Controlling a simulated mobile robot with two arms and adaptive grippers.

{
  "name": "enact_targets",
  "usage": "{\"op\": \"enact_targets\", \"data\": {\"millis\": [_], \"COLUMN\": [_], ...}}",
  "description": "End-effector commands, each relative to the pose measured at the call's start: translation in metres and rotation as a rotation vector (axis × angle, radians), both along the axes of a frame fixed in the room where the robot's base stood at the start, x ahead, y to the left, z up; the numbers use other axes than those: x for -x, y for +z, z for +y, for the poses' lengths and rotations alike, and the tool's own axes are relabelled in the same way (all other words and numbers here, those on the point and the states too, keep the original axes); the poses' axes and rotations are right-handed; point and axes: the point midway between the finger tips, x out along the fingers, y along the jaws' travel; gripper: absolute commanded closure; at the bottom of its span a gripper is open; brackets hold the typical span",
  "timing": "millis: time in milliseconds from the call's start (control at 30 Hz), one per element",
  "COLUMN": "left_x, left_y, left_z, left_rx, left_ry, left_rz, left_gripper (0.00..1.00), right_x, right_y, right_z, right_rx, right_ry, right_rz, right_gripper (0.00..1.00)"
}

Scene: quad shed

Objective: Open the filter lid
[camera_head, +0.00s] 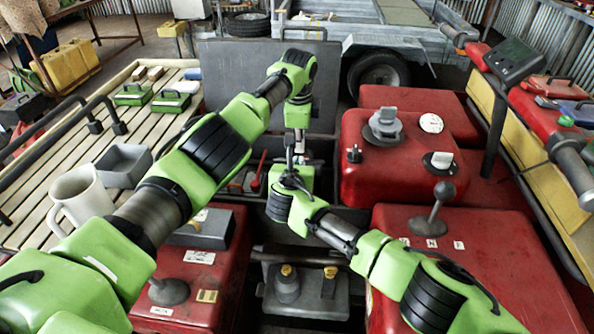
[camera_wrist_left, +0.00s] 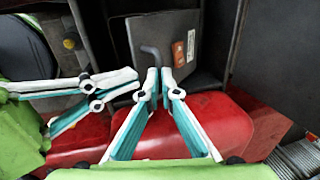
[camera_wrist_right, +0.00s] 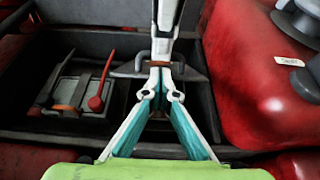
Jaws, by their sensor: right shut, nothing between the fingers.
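The filter lid, seen as a grey panel (camera_wrist_left: 187,30) with an orange and a white label, lies beyond my left fingers in the left wrist view. Its bent grey handle (camera_wrist_left: 150,49) runs down between the tips of my left gripper (camera_wrist_left: 159,80), which look closed on it. My right gripper (camera_wrist_right: 160,72) is shut and empty, its tips beside the left fingers and handle. In the head view my arms hide most of the lid.
Red tanks stand at the right (camera_head: 390,165) and left (camera_head: 225,250) of the box. A slatted rack (camera_head: 40,150) with a white mug (camera_head: 80,197) is at the left.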

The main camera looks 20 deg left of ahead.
Motion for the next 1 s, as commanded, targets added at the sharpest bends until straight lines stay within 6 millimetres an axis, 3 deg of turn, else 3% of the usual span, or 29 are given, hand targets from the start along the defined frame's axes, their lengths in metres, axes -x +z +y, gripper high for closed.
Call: {"op": "enact_targets", "data": {"millis": [33,200,300,767,1000], "left_x": [0.0,0.0,0.0,0.0,0.004], "left_y": [-0.009,-0.008,-0.008,-0.005,0.015], "left_z": [0.004,0.004,0.004,0.002,0.0], "left_rx": [-0.006,-0.006,-0.006,-0.002,0.0], "left_ry": [0.004,0.004,0.004,0.002,0.0], "left_rz": [-0.002,-0.002,-0.002,-0.002,-0.007], "left_gripper": [1.0,1.0,0.76,0.76,0.76], "right_x": [0.0,0.0,0.0,-0.001,-0.001], "right_y": [-0.002,-0.002,-0.002,-0.001,-0.002], "right_z": [0.0,0.0,0.0,-0.001,-0.002], "right_rx": [0.0,0.0,0.0,0.001,0.002], "right_ry": [0.0,0.0,0.0,-0.002,-0.003], "right_rz": [0.002,0.002,0.001,0.0,0.002], "right_gripper": [1.0,1.0,1.0,1.0,1.0]}}
